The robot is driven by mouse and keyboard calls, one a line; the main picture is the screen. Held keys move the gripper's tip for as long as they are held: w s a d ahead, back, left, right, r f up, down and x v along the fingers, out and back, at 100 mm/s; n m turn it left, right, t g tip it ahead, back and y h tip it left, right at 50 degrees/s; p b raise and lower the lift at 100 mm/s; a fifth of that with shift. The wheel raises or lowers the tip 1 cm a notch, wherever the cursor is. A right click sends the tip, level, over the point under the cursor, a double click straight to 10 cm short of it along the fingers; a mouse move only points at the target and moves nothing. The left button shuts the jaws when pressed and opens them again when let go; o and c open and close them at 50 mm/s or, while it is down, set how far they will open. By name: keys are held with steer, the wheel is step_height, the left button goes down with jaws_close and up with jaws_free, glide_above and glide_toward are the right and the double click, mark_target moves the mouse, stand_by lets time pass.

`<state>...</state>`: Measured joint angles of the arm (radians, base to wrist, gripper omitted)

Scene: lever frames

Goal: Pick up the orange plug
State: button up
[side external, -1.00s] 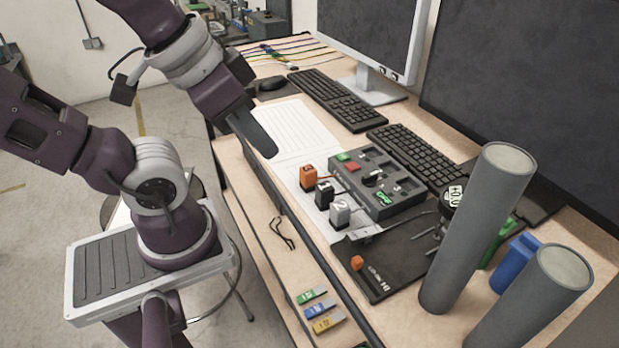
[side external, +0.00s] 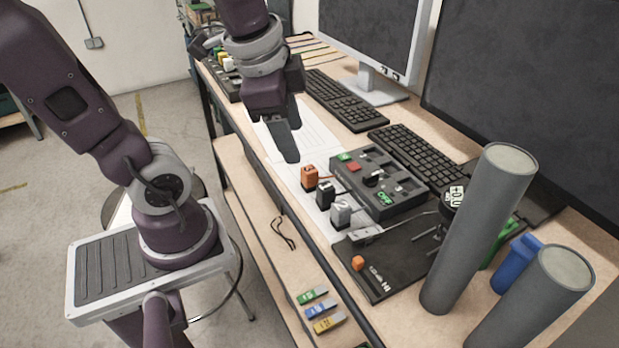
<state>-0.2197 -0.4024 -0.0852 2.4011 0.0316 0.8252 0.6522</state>
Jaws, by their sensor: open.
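The orange plug (side external: 309,177) stands upright on the desk, on or beside white paper, to the left of a dark grey control box (side external: 383,185). A black plug (side external: 325,194) and a grey plug marked 2 (side external: 340,213) stand in a row with it, nearer the camera. My gripper (side external: 290,158) points down just above and behind the orange plug, a little to its left in the picture. It is open and empty, apart from the plug. Its fingers overlap from this side, so the gap between them is hidden.
Two tall grey cylinders (side external: 478,228) stand at the front right. Keyboards (side external: 413,158) and a monitor (side external: 368,40) are behind. Coloured tags (side external: 322,310) lie on the lower shelf.

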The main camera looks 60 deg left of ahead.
mark_target(310, 169)
steer(key=w+a+f+m+g, duration=0.1)
steer(key=w+a+f+m, duration=0.1)
steer(key=f+m, duration=0.1)
steer(key=w+a+f+m+g, duration=0.1)
steer(key=w+a+f+m, duration=0.1)
steer(key=a+f+m, duration=0.1)
steer(key=w+a+f+m+g+h, duration=0.1)
steer(key=w+a+f+m, duration=0.1)
steer(key=m, duration=0.3)
steer(key=shift+w+a+f, duration=0.25)
steer(key=shift+a+f, duration=0.25)
steer(key=shift+f, duration=0.35)
steer(key=shift+m, duration=0.4)
steer(key=f, duration=0.5)
steer(key=w+f, duration=0.1)
steer(key=f, duration=0.1)
steer(key=shift+f, duration=0.35)
jaws_close()
